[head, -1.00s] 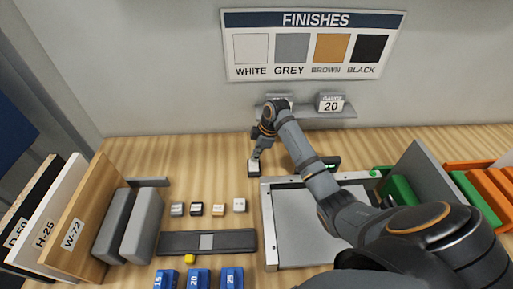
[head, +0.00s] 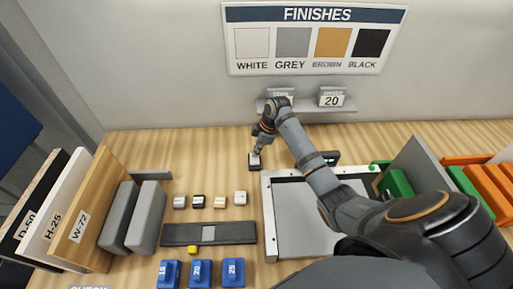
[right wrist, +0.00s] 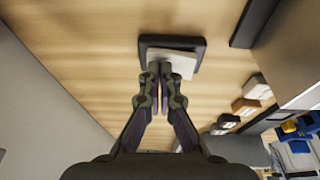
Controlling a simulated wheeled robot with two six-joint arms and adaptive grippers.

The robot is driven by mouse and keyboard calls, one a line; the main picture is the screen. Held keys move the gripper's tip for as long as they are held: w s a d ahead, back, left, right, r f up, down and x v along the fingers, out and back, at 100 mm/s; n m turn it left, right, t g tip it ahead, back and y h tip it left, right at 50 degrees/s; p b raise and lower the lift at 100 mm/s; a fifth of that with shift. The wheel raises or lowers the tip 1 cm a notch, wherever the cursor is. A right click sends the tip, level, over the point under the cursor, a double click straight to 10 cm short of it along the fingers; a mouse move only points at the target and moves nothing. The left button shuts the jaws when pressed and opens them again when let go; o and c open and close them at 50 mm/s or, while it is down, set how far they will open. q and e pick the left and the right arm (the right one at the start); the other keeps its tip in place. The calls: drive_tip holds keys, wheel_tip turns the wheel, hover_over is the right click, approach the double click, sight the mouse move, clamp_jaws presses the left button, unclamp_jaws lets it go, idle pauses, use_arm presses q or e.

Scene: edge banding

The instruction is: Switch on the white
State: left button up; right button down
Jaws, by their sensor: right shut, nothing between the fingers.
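A white-topped switch in a dark base (head: 254,164) sits on the wooden bench, left of the metal-framed tray in the head view. In the right wrist view its pale top (right wrist: 178,62) is straight ahead of my fingers. My right gripper (head: 256,152) is shut and empty, pointing down with its fingertips (right wrist: 160,70) at the near edge of the switch top. They overlap that top in the picture; whether they press on it I cannot tell. My left gripper is not in view.
A row of small blocks (head: 220,202) and a dark strip (head: 185,235) lie to the left. A metal-framed tray (head: 266,225) lies under my right arm. The finishes sign (head: 316,14) hangs on the wall above a shelf with number cards (head: 331,99). Labelled boards (head: 90,215) stand far left.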

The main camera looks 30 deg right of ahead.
drive_tip(key=shift+s+a+r+p, duration=0.15)
drive_tip(key=shift+s+r+p, duration=0.1)
drive_tip(key=shift+s+p, duration=0.1)
drive_tip(key=shift+f, duration=0.1)
drive_tip(key=shift+w+r, duration=0.1)
drive_tip(key=shift+r, duration=0.2)
drive_tip(key=r+p, duration=0.4)
drive_tip(key=p, duration=0.1)
drive_tip(key=shift+w+r, duration=0.25)
drive_tip(key=shift+r, duration=0.1)
drive_tip(key=shift+d+b, duration=0.5)
drive_tip(key=shift+b, duration=0.4)
drive_tip(key=w+b+v, duration=0.1)
drive_tip(key=b+v, duration=0.1)
drive_tip(key=v, duration=0.6)
drive_tip(key=shift+w+d+r, duration=0.2)
drive_tip(key=shift+w+d, duration=0.25)
